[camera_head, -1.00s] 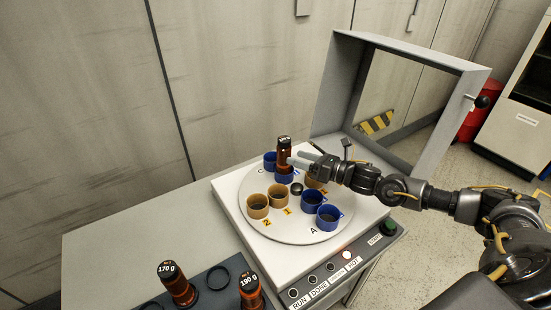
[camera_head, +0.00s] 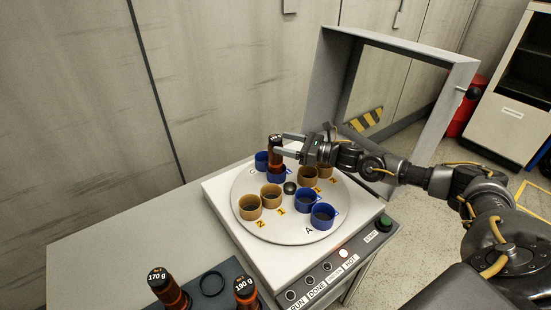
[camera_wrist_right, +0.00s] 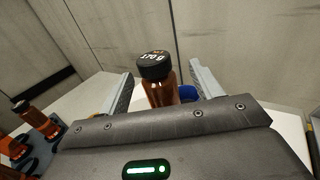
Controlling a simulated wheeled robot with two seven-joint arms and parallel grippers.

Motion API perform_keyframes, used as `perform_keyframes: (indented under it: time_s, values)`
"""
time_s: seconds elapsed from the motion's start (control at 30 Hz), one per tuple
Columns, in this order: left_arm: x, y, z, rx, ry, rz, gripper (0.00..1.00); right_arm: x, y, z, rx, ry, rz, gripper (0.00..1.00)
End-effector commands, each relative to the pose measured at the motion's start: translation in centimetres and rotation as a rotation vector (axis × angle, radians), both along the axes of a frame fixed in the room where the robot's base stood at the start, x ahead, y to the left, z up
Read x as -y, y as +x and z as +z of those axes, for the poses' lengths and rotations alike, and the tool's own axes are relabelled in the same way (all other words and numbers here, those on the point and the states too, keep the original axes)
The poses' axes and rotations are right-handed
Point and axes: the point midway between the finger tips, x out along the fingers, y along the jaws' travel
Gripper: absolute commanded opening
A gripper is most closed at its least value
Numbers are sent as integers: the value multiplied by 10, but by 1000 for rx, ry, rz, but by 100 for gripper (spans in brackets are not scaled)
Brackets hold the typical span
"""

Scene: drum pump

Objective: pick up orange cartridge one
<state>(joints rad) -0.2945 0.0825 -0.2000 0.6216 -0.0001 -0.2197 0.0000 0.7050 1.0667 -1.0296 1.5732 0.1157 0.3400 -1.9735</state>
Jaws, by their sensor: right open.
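An orange-brown cartridge with a black cap (camera_head: 275,158) stands upright in a blue cup (camera_head: 277,178) at the back of the white turntable (camera_head: 262,228). In the right wrist view this cartridge (camera_wrist_right: 160,92) stands between the two fingers, and its cap seems to read 170 g. My right gripper (camera_head: 280,143) is open at the upper part of this cartridge, one finger to each side. I cannot tell whether a finger touches it. Two similar cartridges, marked 170 g (camera_head: 168,289) and 190 g (camera_head: 246,292), stand at the front left. My left gripper is out of view.
More blue cups (camera_head: 322,217) and tan cups (camera_head: 250,208) sit around the turntable's black centre knob (camera_head: 290,188). The raised grey frame lid (camera_head: 334,85) stands behind my right arm. A dark rack with an empty ring (camera_head: 212,284) is at the front. The grey table at left is clear.

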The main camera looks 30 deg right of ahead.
Motion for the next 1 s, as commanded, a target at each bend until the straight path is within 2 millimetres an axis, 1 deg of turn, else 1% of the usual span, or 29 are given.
perform_keyframes:
  time_s: [0.2,0.33,0.43,0.67,1.0]
  values:
    - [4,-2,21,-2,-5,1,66,-24,18,6,1,3,3,65]
    - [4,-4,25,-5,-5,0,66,-34,31,3,2,3,1,65]
    - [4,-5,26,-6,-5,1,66,-37,35,1,0,1,1,65]
    - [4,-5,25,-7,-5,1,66,-38,35,0,0,1,1,65]
    - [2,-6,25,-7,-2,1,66,-38,35,0,0,1,1,20]
